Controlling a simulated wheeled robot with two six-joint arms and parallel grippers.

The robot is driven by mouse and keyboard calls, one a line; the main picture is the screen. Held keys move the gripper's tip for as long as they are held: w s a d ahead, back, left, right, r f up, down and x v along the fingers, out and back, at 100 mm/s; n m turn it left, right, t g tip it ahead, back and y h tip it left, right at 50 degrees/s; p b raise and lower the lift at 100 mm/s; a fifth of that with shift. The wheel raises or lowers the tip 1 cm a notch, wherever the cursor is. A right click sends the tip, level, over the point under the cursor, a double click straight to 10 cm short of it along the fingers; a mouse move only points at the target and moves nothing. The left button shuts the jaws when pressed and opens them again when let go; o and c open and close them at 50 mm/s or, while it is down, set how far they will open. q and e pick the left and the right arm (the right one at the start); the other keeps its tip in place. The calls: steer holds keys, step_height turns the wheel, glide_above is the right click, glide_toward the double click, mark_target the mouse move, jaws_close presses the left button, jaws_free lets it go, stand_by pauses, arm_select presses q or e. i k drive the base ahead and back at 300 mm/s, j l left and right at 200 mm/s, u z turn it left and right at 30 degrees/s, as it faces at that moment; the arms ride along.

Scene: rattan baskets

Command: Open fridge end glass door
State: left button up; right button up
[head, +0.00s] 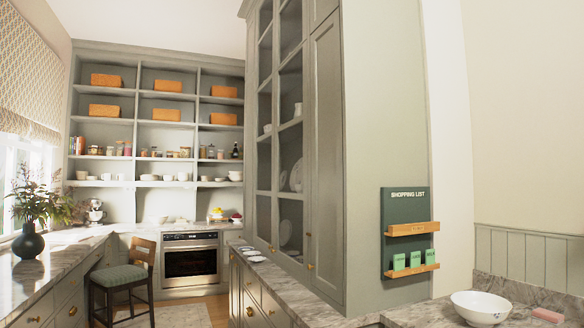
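A tall grey-green cabinet (388,90) stands right of centre, with its plain end facing me and its front seen at a steep angle. Its front has a farther glass door (264,130) and a nearer glass door (291,122), both of which look shut. White dishes show behind the panes. A narrow solid panel door (327,150) is nearer to me than the glass doors. Small brass knobs (272,248) sit low on the doors. No fridge is recognisable, so I cannot tell which door is at the fridge end. Neither gripper is in view.
Marble counter (300,290) runs under the cabinet. A white bowl (481,307) is at the lower right. A shopping-list rack (409,243) hangs on the cabinet end. A stool (122,282) stands by the left counter, with a rug (180,316) on the floor between the counters.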

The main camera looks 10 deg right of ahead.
mark_target(302, 271)
steer(key=i+u, duration=0.4)
steer(key=i, duration=1.7)
steer(key=i+z, duration=0.15)
steer(key=i, duration=0.65)
steer(key=i+j+z, duration=0.2)
steer(key=i, duration=0.6)
